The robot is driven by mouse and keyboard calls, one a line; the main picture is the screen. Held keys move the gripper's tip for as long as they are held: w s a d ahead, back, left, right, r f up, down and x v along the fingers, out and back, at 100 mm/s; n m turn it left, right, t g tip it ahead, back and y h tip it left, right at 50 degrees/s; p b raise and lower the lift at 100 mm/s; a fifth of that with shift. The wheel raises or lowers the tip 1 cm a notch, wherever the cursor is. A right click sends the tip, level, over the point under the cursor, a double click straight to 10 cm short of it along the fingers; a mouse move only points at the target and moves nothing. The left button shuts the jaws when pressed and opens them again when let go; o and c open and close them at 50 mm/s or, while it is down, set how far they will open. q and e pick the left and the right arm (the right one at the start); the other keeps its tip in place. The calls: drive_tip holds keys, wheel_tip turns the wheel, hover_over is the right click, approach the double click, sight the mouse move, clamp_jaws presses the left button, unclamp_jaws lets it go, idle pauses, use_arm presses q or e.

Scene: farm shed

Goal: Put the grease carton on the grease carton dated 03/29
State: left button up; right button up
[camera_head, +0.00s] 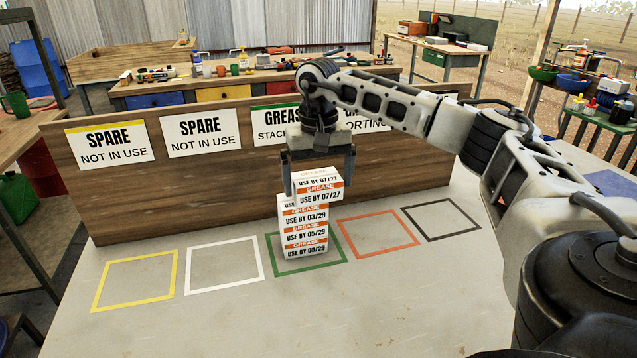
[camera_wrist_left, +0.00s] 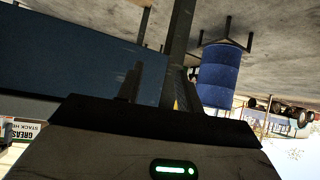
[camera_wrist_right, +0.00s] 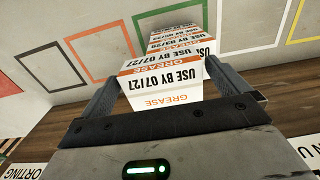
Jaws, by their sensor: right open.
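A white-and-orange grease carton marked 07/27 (camera_head: 318,190) sits on top of a stack, shifted to the right of the cartons below. Under it is the carton dated 03/29 (camera_head: 305,216), then cartons marked 05/29 (camera_head: 305,235) and what looks like 08/29 (camera_head: 305,250). The stack stands inside the green square (camera_head: 342,260). My right gripper (camera_head: 319,184) is open, with its fingers on either side of the 07/27 carton. The right wrist view shows the same carton (camera_wrist_right: 162,85) between the fingers. My left gripper shows only in its own wrist view, dark and hard to read.
Yellow (camera_head: 135,280), white (camera_head: 224,264), red (camera_head: 379,234) and black (camera_head: 441,219) squares on the table are empty. A wooden board with signs (camera_head: 190,190) stands behind the stack. The front of the table is clear.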

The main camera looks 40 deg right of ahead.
sight(319, 181)
wheel_tip(319, 181, up, 11)
idle(0.3)
drive_tip(key=shift+f, duration=0.1)
idle(0.4)
